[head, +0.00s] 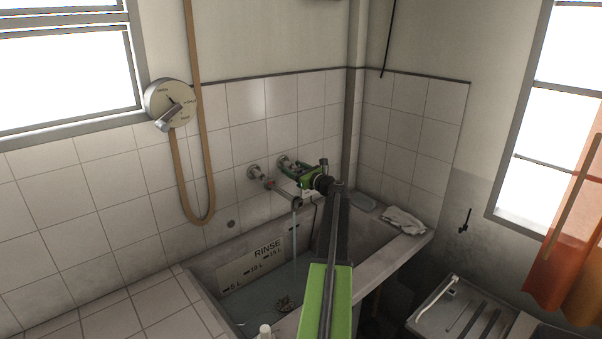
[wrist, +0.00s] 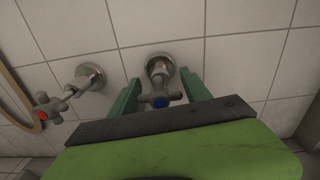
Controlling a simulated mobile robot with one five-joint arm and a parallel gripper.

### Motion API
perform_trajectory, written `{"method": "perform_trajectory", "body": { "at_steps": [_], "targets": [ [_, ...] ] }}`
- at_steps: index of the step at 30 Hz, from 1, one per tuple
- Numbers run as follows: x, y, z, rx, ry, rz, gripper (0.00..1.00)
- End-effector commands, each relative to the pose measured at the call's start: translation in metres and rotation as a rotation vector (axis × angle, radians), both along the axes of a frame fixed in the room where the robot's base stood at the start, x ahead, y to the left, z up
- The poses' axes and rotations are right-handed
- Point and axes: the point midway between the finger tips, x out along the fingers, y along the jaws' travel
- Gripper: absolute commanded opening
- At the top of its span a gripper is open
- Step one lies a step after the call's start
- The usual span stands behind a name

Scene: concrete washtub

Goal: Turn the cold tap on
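The cold tap (wrist: 160,101), a metal cross handle with a blue centre, stands on the tiled wall in the middle of the wrist view. My gripper (wrist: 160,90) is open, with one green finger on each side of this handle. I cannot tell whether a finger touches it. In the head view my gripper (head: 298,170) reaches the wall above the tub and mostly hides the cold tap. The other tap (wrist: 42,112), with a red centre, is left of my gripper; it also shows in the head view (head: 268,183). A thin stream of water (head: 294,235) falls from the spout (head: 296,203).
The concrete washtub (head: 207,302) below holds water and a marked RINSE plate (head: 240,275). A cloth (head: 403,220) lies on its right rim. A dial box (head: 170,103) with a hose (head: 180,180) hangs at the left.

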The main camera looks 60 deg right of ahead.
Motion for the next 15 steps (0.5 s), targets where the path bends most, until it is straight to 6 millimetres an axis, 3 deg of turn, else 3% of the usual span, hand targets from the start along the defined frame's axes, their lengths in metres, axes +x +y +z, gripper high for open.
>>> {"method": "perform_trajectory", "body": {
  "at_steps": [3,11,15],
  "targets": [
    [0.0,0.0,0.0,0.002,-0.001,-0.001,0.68],
    [-0.001,0.0,0.0,0.003,-0.002,-0.002,0.68],
    [-0.011,0.002,0.0,0.003,-0.003,-0.004,0.68]
  ]
}}
